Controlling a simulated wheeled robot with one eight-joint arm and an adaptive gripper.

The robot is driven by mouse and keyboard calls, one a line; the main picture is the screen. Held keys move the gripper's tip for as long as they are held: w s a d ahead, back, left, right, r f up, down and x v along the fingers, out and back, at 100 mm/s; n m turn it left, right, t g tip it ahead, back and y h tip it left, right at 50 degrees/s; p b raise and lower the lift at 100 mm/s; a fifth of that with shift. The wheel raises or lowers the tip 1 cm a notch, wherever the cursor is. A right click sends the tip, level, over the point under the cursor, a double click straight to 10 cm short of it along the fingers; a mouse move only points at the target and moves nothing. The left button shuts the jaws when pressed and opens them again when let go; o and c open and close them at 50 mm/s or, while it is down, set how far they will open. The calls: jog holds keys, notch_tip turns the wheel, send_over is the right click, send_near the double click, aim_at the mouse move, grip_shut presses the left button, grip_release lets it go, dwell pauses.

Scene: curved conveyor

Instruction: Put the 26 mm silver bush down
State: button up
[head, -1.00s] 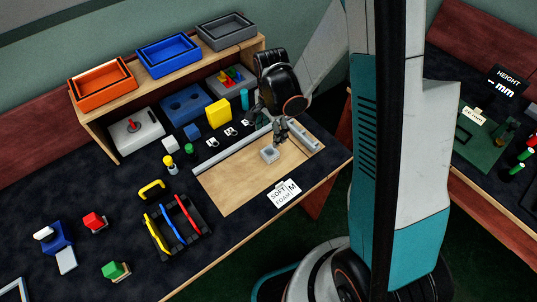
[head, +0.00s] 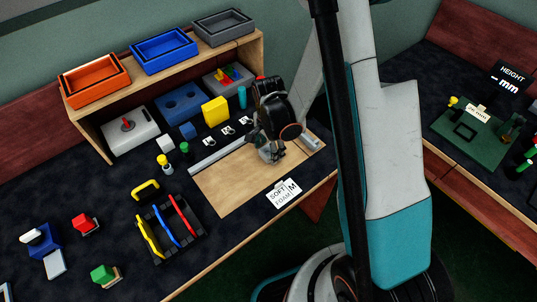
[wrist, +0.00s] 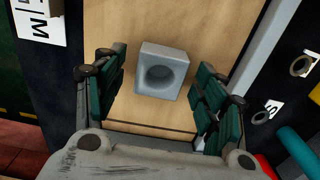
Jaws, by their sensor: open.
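A grey block (wrist: 163,70) with a round recess in its top rests on the wooden board (wrist: 215,20). In the wrist view it sits between the spread fingers of my gripper (wrist: 160,85), with gaps on both sides. My gripper (head: 270,153) is open, low over the board in the head view, and hides most of the block there. I see no bush held in the fingers. Small silver rings (wrist: 302,66) lie right of the board in the wrist view. I cannot tell which piece is the 26 mm bush.
A grey rail (head: 215,158) runs along the board's back edge. A white "SOFT | M" card (head: 284,193) lies at its front edge. Yellow (head: 215,111) and blue blocks stand behind. A black tool rack (head: 185,240) is to the left. The board's left part is clear.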

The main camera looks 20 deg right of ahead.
jog(key=shift+r, duration=0.1)
jog(key=c, duration=1.4)
